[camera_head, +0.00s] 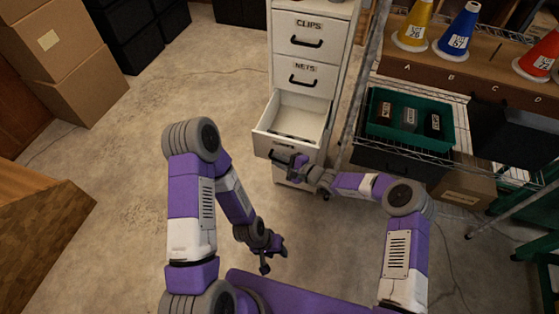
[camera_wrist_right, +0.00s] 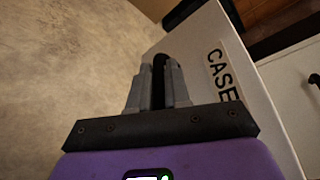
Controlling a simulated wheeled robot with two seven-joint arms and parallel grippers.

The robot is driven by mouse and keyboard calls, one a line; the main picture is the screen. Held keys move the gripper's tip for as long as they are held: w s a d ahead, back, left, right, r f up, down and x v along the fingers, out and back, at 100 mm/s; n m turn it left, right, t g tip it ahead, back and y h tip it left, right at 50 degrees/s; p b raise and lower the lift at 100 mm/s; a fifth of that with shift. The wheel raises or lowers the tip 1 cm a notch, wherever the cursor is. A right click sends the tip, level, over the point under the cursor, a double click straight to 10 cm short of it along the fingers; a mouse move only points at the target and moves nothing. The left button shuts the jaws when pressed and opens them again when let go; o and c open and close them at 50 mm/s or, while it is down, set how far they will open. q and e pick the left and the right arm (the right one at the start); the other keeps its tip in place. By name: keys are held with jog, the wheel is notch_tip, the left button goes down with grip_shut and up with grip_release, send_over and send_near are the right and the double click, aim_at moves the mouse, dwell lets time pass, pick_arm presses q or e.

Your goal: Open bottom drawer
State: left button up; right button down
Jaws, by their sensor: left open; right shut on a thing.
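A white drawer cabinet (camera_head: 312,60) stands at the top middle of the head view. Its low drawer (camera_head: 303,118) is pulled out, with its hollow inside showing. A white strip of cabinet shows below this drawer, partly hidden by my arm. My right gripper (camera_head: 291,166) is at the drawer's front and shut on its dark handle (camera_wrist_right: 158,68). In the right wrist view, the grey fingers (camera_wrist_right: 157,85) close around the handle beside a label reading "CASE", cut off. My left gripper (camera_head: 274,258) is open and empty, low over the floor in front of the cabinet.
The closed "NETS" drawer (camera_head: 303,76) and "CLIPS" drawer (camera_head: 310,37) are above. A wire shelf with a green bin (camera_head: 380,103) stands right of the cabinet. Cardboard boxes (camera_head: 85,83) stand at the left. The floor (camera_head: 110,185) left of the cabinet is clear.

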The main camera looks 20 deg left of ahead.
dwell(0.3)
jog(key=c, duration=1.4)
grip_release()
jog(key=shift+c, duration=0.2)
jog(key=p+v, duration=0.2)
jog(key=v, duration=0.5)
jog(key=shift+d, duration=0.3)
jog(key=shift+s, duration=0.1)
